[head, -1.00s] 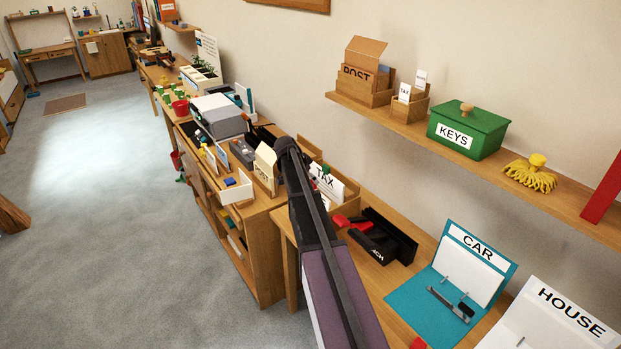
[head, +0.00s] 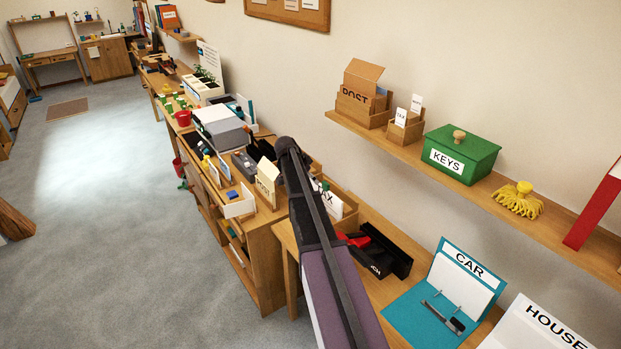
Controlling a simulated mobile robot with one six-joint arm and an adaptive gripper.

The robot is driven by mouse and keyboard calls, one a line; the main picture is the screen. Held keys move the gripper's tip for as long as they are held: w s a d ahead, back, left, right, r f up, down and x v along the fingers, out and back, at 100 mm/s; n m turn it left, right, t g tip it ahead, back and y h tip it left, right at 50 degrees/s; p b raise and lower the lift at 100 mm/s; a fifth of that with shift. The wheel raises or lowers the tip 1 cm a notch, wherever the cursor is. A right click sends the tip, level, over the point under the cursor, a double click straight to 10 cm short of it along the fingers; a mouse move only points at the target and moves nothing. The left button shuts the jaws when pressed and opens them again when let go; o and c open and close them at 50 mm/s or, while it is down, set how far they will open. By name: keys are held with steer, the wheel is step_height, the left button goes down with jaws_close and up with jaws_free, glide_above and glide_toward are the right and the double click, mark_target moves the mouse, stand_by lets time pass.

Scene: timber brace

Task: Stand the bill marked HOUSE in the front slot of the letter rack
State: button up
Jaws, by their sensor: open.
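A white board marked HOUSE (head: 537,329) stands at the lower right, cut off by the picture's bottom edge; I cannot tell whether it is the bill. A small wooden holder (head: 405,131) with two upright white cards, one marked TAX (head: 400,117), sits on the wall shelf; I cannot tell whether it is the letter rack. A larger white card ending in AX (head: 335,203) stands on the desk, partly behind my arm. My gripper is not in view; only my purple and black arm crosses the middle.
On the shelf (head: 575,232) are a POST box (head: 365,108), a green KEYS box (head: 460,156), a yellow mop head (head: 518,198) and a red object (head: 597,205). A teal CAR stand (head: 408,312) and a black tray (head: 393,260) are on the desk. The floor at left is open.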

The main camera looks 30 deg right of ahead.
steer(key=shift+r+p, duration=0.45)
steer(key=shift+r, duration=0.3)
stand_by(0.6)
steer(key=s+a+f+n+y, duration=0.1)
steer(key=s+a+n+y, duration=0.2)
steer(key=s+a+n, duration=0.5)
steer(key=s+a+f+n+y, duration=0.1)
steer(key=s+a+n+y, duration=0.2)
steer(key=s+a+n, duration=0.6)
steer(key=s+a, duration=1.2)
steer(key=a, duration=0.5)
steer(key=shift+f+g, duration=0.3)
steer(key=shift+f, duration=0.1)
